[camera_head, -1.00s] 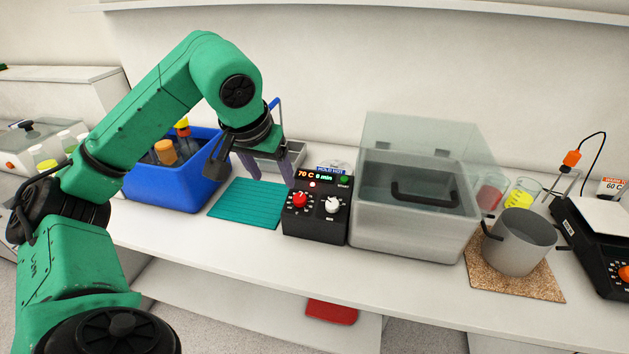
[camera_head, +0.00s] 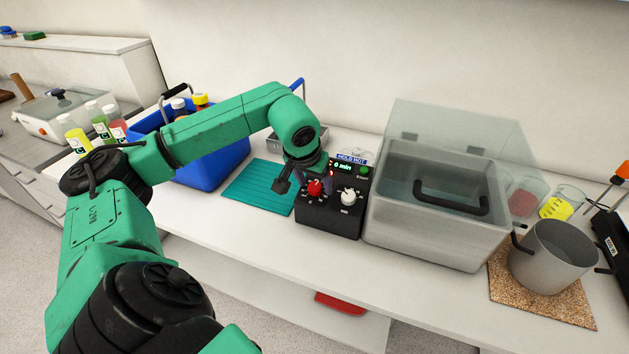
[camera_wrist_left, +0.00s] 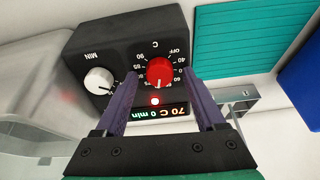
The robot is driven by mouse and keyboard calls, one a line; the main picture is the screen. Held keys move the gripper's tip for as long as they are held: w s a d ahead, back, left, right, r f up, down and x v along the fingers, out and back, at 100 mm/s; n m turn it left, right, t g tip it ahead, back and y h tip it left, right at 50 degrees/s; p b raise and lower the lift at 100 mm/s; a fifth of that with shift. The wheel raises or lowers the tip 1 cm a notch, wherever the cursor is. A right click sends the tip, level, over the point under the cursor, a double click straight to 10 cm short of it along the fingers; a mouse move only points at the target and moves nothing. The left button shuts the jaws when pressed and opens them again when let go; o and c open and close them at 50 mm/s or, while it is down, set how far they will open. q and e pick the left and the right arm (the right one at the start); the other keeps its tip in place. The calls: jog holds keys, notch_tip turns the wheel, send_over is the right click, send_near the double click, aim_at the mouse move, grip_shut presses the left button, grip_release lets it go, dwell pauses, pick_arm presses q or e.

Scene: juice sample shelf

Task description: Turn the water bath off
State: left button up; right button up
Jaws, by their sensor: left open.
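The water bath's black control box (camera_head: 330,215) stands on the bench, left of its clear-lidded tank (camera_head: 430,228). It has a red temperature knob (camera_head: 315,188) and a white MIN knob (camera_head: 348,197). In the left wrist view the red knob (camera_wrist_left: 159,72) has a scale with OFF and several numbers, and the display (camera_wrist_left: 155,113) reads 70 C 0 min. A small red light (camera_wrist_left: 155,100) is lit. My left gripper (camera_wrist_left: 165,75) is open, its purple fingers on either side of the red knob with gaps. It also shows over the box in the head view (camera_head: 314,182). My right gripper is not seen.
A teal mat (camera_head: 258,187) and a blue crate (camera_head: 215,165) with bottles lie left of the box. A metal pot (camera_head: 552,258) stands on a cork mat (camera_head: 505,283) to the right. The bench front before the box is clear.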

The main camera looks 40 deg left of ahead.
pick_arm(q)
jog(key=shift+s, duration=0.1)
jog(key=shift+c, duration=0.7)
grip_shut()
jog(key=shift+n, duration=0.3)
